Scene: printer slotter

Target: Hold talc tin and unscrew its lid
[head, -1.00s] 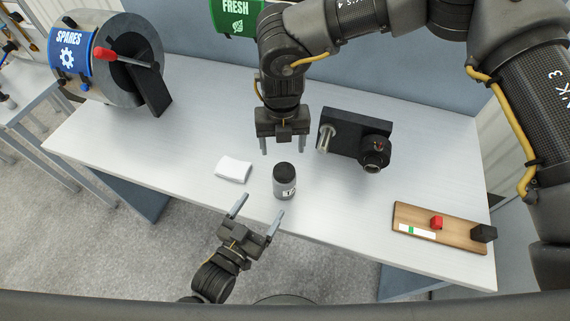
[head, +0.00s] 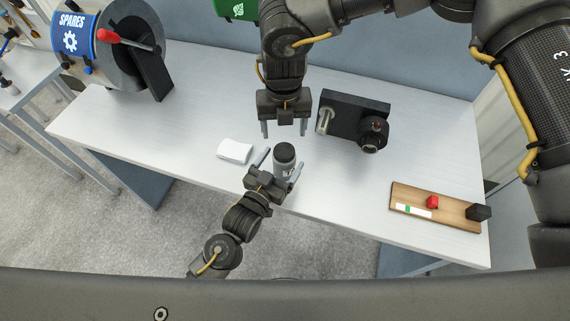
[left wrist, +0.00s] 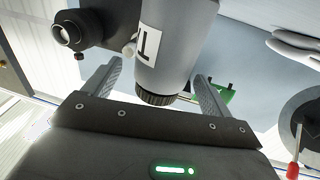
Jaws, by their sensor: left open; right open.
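The talc tin (head: 283,164) stands upright near the table's front edge, a grey cylinder with a dark lid (head: 284,151) on top. My left gripper (head: 280,166) is open, its fingers on either side of the tin. In the left wrist view the tin (left wrist: 172,45), with a white label, lies between the two open fingers (left wrist: 157,80), with gaps visible at both sides. My right gripper (head: 285,131) is open and points down, just behind and above the lid in the head view. It holds nothing.
A white folded cloth or pad (head: 235,151) lies just left of the tin. A black device with a round knob (head: 355,118) stands at the back right.

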